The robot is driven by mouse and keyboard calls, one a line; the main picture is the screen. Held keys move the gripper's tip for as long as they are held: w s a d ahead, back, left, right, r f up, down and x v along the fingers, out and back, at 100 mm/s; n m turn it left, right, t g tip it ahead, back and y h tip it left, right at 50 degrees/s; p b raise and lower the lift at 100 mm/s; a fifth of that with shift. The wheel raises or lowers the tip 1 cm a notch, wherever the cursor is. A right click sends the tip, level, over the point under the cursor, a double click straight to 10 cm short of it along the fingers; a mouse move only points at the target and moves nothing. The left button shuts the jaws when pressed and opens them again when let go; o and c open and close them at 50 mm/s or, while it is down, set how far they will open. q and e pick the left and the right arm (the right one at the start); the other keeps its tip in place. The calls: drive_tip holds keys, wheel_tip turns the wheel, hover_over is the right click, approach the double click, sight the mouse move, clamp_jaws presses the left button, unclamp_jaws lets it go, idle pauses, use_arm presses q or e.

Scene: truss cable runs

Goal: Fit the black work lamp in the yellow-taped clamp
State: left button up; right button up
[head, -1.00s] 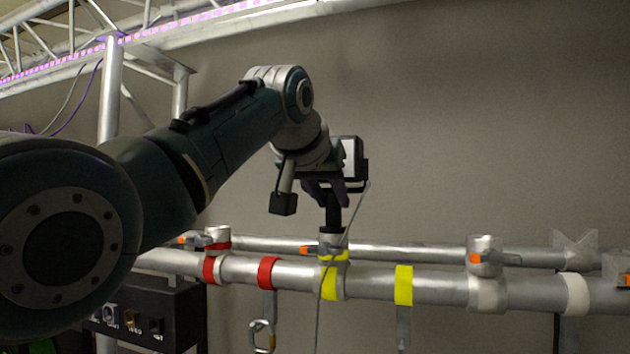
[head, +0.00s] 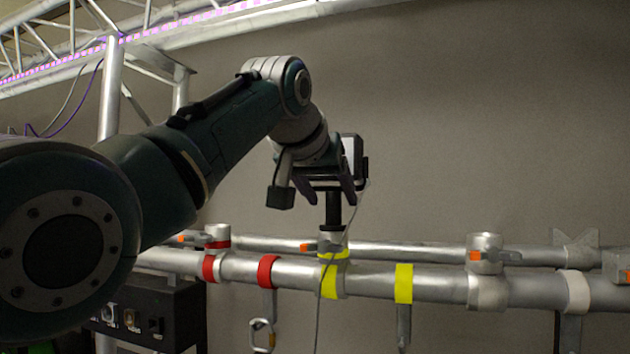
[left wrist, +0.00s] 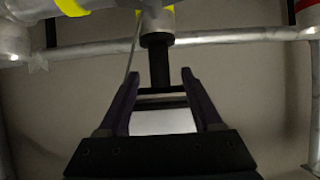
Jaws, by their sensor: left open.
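The black work lamp (head: 352,155) stands upright over the yellow-taped clamp (head: 332,240). Its black stem (head: 333,212) goes down into the clamp's round socket; how deep it sits is hidden. The clamp's orange-tipped lever (head: 309,247) points left. My left gripper (head: 325,198) is open, with its dark fingers apart on either side of the stem, just below the lamp head. In the left wrist view the stem (left wrist: 159,66) and pale lamp panel (left wrist: 163,121) show between the spread fingers (left wrist: 160,78), with gaps at both sides. My right gripper is not in view.
A red-taped clamp (head: 217,238) and a white-taped clamp (head: 485,257) sit on the same rail. Taped hangers (head: 404,284) hang from it. A thin cable (head: 318,315) runs down past the yellow clamp. A black box (head: 150,315) is at lower left.

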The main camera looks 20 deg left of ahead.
use_arm(q)
drive_tip(key=b+v, duration=0.7)
drive_tip(key=v, duration=0.2)
drive_tip(key=shift+s, duration=0.1)
drive_tip(key=s+f+m+g+p, duration=0.15)
drive_tip(key=s+f, duration=0.25)
drive_tip(key=f, duration=0.9)
drive_tip(key=s+f+n+g, duration=0.1)
drive_tip(key=s+f+g, duration=0.25)
drive_tip(key=f, duration=1.05)
drive_tip(key=s+f+g, duration=0.1)
drive_tip(key=s+f, duration=0.3)
drive_tip(key=s, duration=0.5)
drive_tip(key=s+f+m+g+p, duration=0.1)
drive_tip(key=s+f, duration=0.3)
drive_tip(key=s, duration=0.5)
drive_tip(key=s+a+f+m+g+p, duration=0.1)
drive_tip(key=s+f, duration=0.3)
drive_tip(key=s, duration=0.5)
drive_tip(key=shift+f+g+h, duration=0.3)
drive_tip(key=shift+f, duration=0.05)
drive_tip(key=shift+s+a, duration=0.1)
